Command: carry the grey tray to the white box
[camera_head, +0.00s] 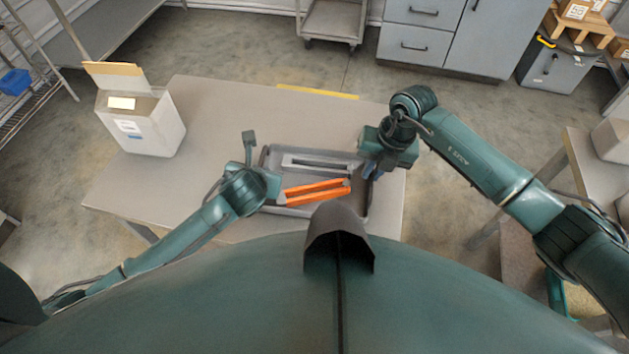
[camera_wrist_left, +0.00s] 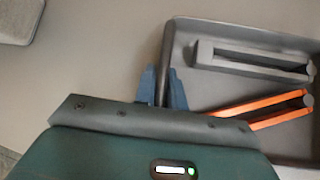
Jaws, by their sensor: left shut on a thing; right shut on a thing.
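The grey tray (camera_head: 352,207) lies at the near right part of the table, between my two grippers. It holds an orange bar-like part (camera_head: 315,191) and a grey channel-like part (camera_head: 318,164); both also show in the left wrist view. My left gripper (camera_wrist_left: 164,88) is shut on the tray's left wall, with one blue finger on each side of it. My right gripper (camera_head: 370,170) is shut on the tray's right rim. The white box (camera_head: 146,128) stands open at the table's left end, its flap raised and a pale yellow item at its opening. My own body hides part of the tray's near side.
The table top (camera_head: 225,115) is bare between the tray and the white box. A grey cabinet (camera_head: 440,35) and a cart (camera_head: 333,20) stand beyond. Another table (camera_head: 585,170) is at the right.

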